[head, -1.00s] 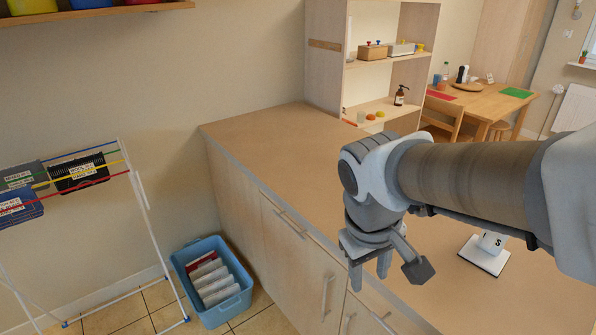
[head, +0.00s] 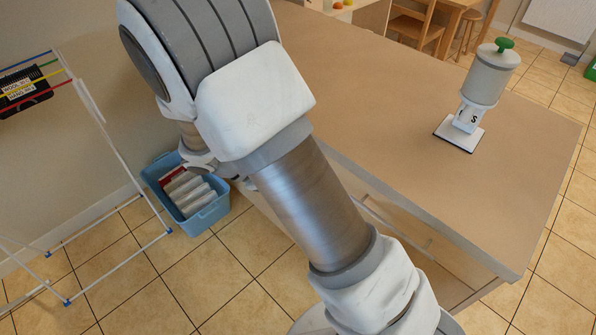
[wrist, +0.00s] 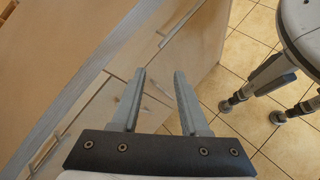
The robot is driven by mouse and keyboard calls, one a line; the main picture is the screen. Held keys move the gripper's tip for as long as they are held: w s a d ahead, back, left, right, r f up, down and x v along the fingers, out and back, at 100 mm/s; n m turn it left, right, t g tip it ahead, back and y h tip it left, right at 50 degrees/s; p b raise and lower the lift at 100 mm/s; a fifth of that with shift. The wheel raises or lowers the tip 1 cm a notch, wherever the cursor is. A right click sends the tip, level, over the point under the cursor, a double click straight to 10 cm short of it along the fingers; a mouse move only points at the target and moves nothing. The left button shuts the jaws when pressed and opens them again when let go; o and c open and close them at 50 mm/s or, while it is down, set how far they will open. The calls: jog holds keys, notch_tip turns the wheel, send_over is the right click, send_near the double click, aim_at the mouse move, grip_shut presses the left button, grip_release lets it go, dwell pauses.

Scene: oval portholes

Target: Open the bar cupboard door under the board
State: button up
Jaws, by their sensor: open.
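The bar's light wood cupboard fronts (wrist: 125,60) fill the left and middle of the wrist view, under the grey edge of the board (wrist: 75,102). A bar handle (wrist: 172,22) lies on a front beyond my fingers. Another handle (wrist: 162,88) shows between and behind the fingers. The fronts look shut. My gripper (wrist: 161,74) is open and empty, its two fingers apart and pointing toward the fronts. I cannot tell that it touches any handle. In the head view my arm hides the gripper and much of the cupboard fronts; the tan board (head: 400,110) shows on top.
A grey-white dispenser with a green knob (head: 485,85) stands on the board. A blue crate (head: 205,215) with white packs sits on the floor by the bar's left end. A white drying rack (head: 110,135) stands further left. Tiled floor (head: 225,295) before the bar is open.

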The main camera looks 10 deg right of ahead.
jog(key=w+a+f+n+t+h+b, duration=0.1)
jog(key=a+f+n+t+b, duration=0.15)
jog(key=f+n+t, duration=0.35)
jog(key=w+a+f+n+t+h+b, duration=0.1)
jog(key=w+a+f+n+t, duration=0.15)
jog(key=f, duration=0.65)
jog(key=a+f+n+t+b, duration=0.1)
jog(key=a+f+n+t, duration=0.25)
jog(key=f+n, duration=0.3)
jog(key=w+d+m+b, duration=0.1)
jog(key=w+d, duration=1.1)
jog(key=shift+w+d+f+b, duration=0.2)
jog(key=shift+w+d+b, duration=0.1)
jog(key=shift+d, duration=0.1)
grip_shut()
